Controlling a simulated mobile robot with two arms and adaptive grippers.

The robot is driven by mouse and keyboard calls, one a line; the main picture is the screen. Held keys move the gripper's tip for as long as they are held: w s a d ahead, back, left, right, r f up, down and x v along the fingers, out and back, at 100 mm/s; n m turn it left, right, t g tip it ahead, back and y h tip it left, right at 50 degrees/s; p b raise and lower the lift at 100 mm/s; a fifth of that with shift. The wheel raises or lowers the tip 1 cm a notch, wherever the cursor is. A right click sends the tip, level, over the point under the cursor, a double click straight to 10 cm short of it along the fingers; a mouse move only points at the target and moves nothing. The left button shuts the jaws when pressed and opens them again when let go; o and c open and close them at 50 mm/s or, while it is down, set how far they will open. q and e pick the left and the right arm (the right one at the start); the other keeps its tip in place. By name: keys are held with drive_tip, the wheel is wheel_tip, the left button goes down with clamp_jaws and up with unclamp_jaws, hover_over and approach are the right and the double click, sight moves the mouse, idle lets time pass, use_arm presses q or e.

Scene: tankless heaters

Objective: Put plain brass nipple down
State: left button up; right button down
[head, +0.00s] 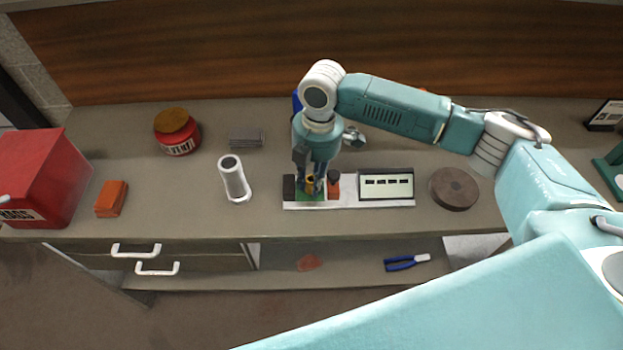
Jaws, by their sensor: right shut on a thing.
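My right gripper (311,187) points down over the left part of a white-based tray (345,203) on the counter. It is shut on a small brass-coloured piece, the plain brass nipple (310,181), of which only a little shows between the fingers. Below it is a green patch (303,197) on the tray, with a dark block to its left and a reddish-brown piece (333,186) to its right. I cannot tell whether the nipple touches the green patch. My left gripper is not in view.
A white cylinder (234,178) stands left of the tray, and a round brown disc (453,189) lies to its right. A red jar (178,138), an orange block (112,199) and a red rags box (42,180) are farther left. Blue-handled pliers (405,263) lie on the lower shelf.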

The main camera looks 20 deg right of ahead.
drive_tip(key=c, duration=1.9)
unclamp_jaws()
drive_tip(key=shift+f, duration=0.15)
drive_tip(key=shift+c, duration=0.2)
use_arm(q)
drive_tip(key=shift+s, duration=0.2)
use_arm(e)
drive_tip(key=shift+o, duration=0.6)
use_arm(q)
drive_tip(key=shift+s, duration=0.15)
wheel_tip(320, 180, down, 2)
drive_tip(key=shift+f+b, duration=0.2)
drive_tip(key=shift+b, duration=0.95)
use_arm(e)
wheel_tip(320, 180, up, 12)
drive_tip(key=d, duration=0.1)
drive_tip(key=shift+w, duration=0.15)
